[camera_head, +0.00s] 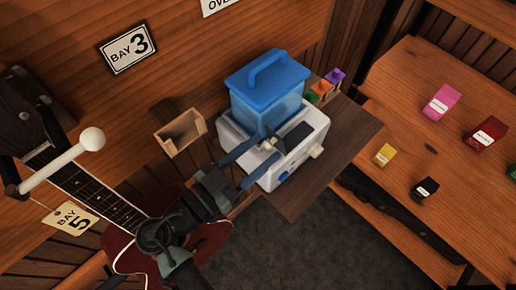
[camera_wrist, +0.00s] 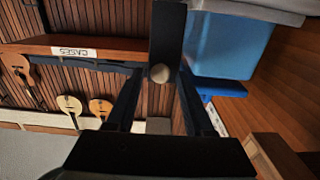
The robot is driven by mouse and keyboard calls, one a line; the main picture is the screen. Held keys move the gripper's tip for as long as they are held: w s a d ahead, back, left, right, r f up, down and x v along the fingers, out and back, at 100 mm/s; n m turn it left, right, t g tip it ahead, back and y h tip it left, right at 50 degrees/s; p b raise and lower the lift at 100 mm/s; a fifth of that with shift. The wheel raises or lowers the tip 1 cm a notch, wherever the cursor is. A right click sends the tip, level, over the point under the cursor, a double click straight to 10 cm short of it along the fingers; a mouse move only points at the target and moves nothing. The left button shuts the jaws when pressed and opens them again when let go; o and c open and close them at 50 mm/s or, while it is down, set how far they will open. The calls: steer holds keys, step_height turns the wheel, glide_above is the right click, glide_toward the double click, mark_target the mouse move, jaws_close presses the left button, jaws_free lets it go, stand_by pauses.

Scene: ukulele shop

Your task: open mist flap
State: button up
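The mist humidifier has a white base (camera_head: 288,172) and a blue tank (camera_head: 268,97) with a handled lid. On top of the base, in front of the tank, is a dark flap (camera_head: 297,136) with a pale round knob (camera_head: 266,145). How far the flap is tilted is hard to tell. In the wrist view the flap is a dark upright strip (camera_wrist: 167,38) with the knob (camera_wrist: 160,73) near its lower end. My gripper (camera_head: 270,149) is open, one finger on each side of the knob. In the wrist view, gaps show between the fingertips (camera_wrist: 161,80) and the knob.
The humidifier stands on a brown shelf (camera_head: 343,138), with small coloured bottles (camera_head: 323,90) behind it. An open wooden box (camera_head: 181,131) is on the wall to the left. A dark red ukulele (camera_head: 125,245) is close beside my arm. Several small packets sit on the right bench (camera_head: 455,155).

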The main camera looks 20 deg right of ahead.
jaws_close()
stand_by(1.2)
